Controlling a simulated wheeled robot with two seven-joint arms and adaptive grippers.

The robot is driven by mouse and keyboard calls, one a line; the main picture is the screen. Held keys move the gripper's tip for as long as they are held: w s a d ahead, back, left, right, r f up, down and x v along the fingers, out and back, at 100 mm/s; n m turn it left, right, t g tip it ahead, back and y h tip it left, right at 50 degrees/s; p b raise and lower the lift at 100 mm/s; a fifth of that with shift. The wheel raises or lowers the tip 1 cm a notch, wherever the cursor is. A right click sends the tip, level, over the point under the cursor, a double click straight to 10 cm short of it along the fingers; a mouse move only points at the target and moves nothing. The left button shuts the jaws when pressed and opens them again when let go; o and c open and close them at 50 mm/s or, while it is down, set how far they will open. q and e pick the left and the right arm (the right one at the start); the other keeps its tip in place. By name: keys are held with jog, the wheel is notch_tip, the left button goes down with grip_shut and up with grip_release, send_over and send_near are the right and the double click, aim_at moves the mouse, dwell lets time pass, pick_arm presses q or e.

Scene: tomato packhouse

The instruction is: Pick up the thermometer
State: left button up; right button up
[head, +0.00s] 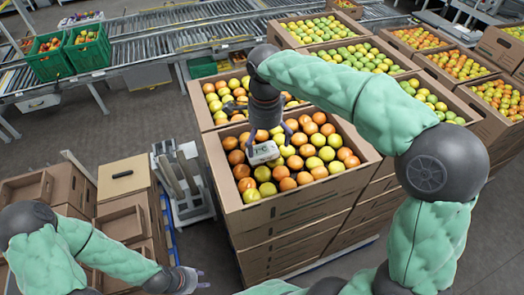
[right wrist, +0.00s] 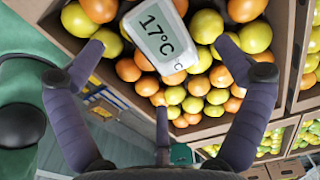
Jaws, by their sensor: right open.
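The thermometer (head: 264,153) is a small pale box lying on tomatoes in the front open carton (head: 300,200). In the right wrist view the thermometer (right wrist: 162,35) shows a grey display reading 17°C. My right gripper (head: 267,137) is above the thermometer, pointing down. In the right wrist view my right gripper (right wrist: 163,62) is open, its purple fingers spread to either side of the thermometer with gaps between. My left gripper (head: 190,279) is low at the left, away from the carton, near the brown boxes; its finger opening is too small to judge.
More cartons of fruit (head: 345,55) stand behind and to the right. A pallet jack (head: 185,185) stands left of the carton.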

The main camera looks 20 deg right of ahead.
aim_at(264, 152)
jog(key=f, duration=0.2)
jog(key=f+p, duration=0.1)
jog(key=shift+s+a+f, duration=0.15)
jog(key=shift+s+f, duration=0.05)
jog(key=shift+f, duration=0.2)
jog(key=shift+w+f, duration=0.1)
jog(key=shift+f, duration=0.55)
jog(key=c, duration=1.4)
jog(key=shift+r, duration=0.1)
